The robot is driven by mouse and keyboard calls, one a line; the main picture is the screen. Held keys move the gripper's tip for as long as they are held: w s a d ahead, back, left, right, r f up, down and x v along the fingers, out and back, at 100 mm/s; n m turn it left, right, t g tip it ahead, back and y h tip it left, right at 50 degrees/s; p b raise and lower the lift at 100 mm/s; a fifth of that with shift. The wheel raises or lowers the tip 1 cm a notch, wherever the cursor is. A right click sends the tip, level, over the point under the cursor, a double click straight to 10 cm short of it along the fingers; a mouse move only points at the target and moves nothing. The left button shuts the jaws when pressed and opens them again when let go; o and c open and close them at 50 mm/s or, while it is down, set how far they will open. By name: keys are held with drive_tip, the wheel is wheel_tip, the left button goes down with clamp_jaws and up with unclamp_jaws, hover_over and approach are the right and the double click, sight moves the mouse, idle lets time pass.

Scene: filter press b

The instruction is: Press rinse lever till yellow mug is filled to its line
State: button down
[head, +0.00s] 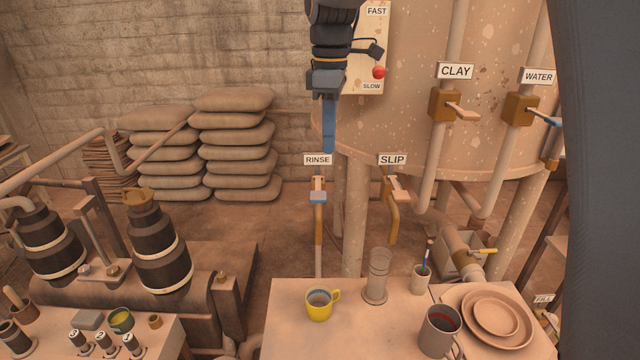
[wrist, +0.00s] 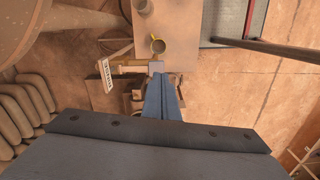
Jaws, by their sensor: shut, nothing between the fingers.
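The yellow mug (head: 319,307) stands upright on the pale table below the rinse pipe, its handle to the right. Its inside looks greyish; I cannot make out its fill line or level. It also shows small in the wrist view (wrist: 158,46). The rinse lever (head: 318,196), with a pale blue-grey end, sits on its tap under the RINSE sign (head: 317,160). My gripper (head: 329,149) is shut and empty, pointing down, above the lever in the head view. In the wrist view my blue fingers (wrist: 160,80) end close to the lever (wrist: 156,66); contact is unclear.
The SLIP lever (head: 398,188) is just right of the rinse tap. A clear glass cylinder (head: 377,278), a brush cup (head: 421,278), a grey mug (head: 439,332) and stacked plates (head: 492,312) stand right of the yellow mug. The large tank (head: 420,120) rises behind.

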sight(318, 195)
drive_tip(key=shift+w+a+r+n, duration=0.3)
drive_tip(key=shift+a+r+n, duration=0.15)
drive_tip(key=shift+a+r, duration=0.15)
drive_tip(key=shift+w+a+r+n, duration=0.3)
drive_tip(key=shift+a+r+n, duration=0.15)
drive_tip(key=shift+r, duration=0.2)
drive_tip(key=shift+f, duration=0.1)
wheel_tip(318, 195, down, 14)
drive_tip(key=p, duration=0.4)
drive_tip(key=shift+s+a, duration=0.1)
